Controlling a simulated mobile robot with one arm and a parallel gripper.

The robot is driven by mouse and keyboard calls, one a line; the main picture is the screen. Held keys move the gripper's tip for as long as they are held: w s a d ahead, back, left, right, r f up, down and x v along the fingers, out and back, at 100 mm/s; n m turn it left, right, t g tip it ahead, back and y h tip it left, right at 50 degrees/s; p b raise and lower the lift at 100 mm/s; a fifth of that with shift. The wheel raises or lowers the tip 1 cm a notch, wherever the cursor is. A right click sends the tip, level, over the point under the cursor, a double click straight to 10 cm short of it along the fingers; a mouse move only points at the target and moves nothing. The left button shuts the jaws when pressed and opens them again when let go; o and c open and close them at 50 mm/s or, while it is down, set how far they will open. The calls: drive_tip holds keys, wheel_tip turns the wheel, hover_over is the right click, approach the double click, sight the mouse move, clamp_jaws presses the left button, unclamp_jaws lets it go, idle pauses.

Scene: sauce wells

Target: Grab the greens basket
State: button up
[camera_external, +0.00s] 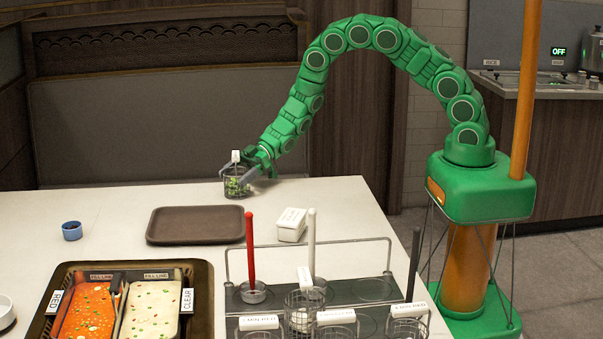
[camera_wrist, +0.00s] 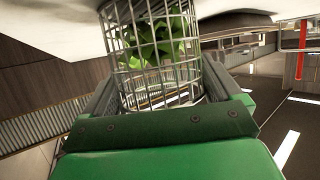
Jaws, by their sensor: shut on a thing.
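The greens basket (camera_external: 236,184) is a small wire-mesh cylinder with green leaves inside and a white tag on top. It is at the far edge of the white table in the external view. My gripper (camera_external: 262,168) reaches it from the right and is shut on it. In the wrist view the basket (camera_wrist: 153,55) stands between the two jaws of my gripper (camera_wrist: 160,100), with leaves showing through the mesh. I cannot tell whether the basket's bottom touches the table.
An empty brown tray (camera_external: 196,238) lies in front of the basket. A white box (camera_external: 292,219), a blue cup (camera_external: 72,231) and a two-part pot of red and pale soup (camera_external: 205,310) are nearby. A wire rack (camera_external: 385,262) with several baskets and upright handles stands front right.

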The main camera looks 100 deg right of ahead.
drive_tip(key=shift+r, duration=0.1)
drive_tip(key=shift+r, duration=0.6)
wheel_tip(320, 180, up, 2)
drive_tip(key=shift+r, duration=0.15)
drive_tip(key=s+a+r, duration=0.1)
drive_tip(key=s+r, duration=0.8)
drive_tip(key=s, duration=0.4)
drive_tip(key=shift+s+a+r, duration=0.15)
drive_tip(key=shift+s+a, duration=0.15)
drive_tip(key=shift+s, duration=0.1)
